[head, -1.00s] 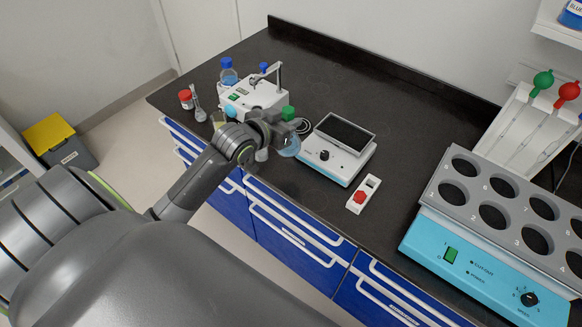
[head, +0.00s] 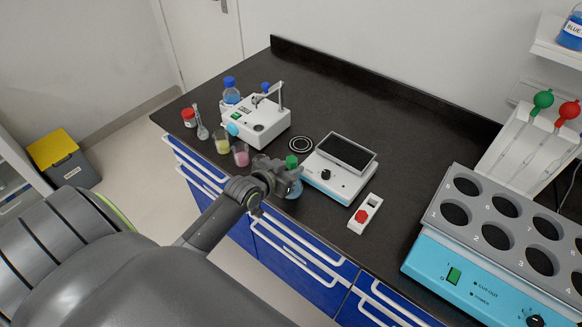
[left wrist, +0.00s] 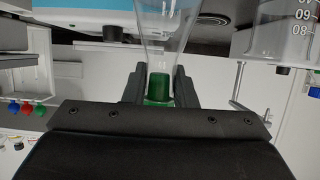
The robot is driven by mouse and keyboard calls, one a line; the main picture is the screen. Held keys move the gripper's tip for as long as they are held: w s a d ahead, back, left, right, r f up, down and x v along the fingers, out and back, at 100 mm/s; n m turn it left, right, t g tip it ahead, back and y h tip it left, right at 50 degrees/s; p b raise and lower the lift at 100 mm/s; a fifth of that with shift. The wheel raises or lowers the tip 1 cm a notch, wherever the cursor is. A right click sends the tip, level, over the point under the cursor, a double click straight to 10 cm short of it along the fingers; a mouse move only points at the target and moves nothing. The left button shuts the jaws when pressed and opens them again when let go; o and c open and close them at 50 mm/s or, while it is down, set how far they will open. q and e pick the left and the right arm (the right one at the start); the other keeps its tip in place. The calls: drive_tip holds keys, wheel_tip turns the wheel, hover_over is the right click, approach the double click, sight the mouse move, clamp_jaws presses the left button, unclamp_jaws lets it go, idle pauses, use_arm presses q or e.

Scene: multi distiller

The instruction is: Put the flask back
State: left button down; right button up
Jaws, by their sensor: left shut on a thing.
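The flask shows in the head view as a green stopper (head: 292,162) above a clear body with blue at its base (head: 294,191). My left gripper (head: 287,178) is shut on the flask's neck, just below the stopper, near the front edge of the bench. The gripper hides part of the flask. In the left wrist view, the fingers (left wrist: 158,88) close on both sides of the clear neck (left wrist: 163,50) and the green stopper (left wrist: 158,87). My right gripper is not in view.
A ringed round mat (head: 301,144) lies bare between the white device with an arm (head: 262,115) and the flat-topped device (head: 325,178). Pink (head: 241,155) and yellow (head: 222,143) beakers stand left of the gripper. A red-switched box (head: 366,213) lies to the right.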

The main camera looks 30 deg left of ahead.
use_arm(q)
drive_tip(key=shift+f, duration=0.15)
drive_tip(key=c, duration=1.2)
unclamp_jaws()
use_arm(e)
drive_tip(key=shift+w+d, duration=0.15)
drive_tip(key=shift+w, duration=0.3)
use_arm(q)
drive_tip(key=shift+s+r, duration=0.1)
drive_tip(key=shift+r, duration=0.1)
drive_tip(key=b+v, duration=0.1)
drive_tip(key=v, duration=1.1)
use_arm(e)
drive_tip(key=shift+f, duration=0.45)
use_arm(q)
drive_tip(key=shift+f, duration=0.1)
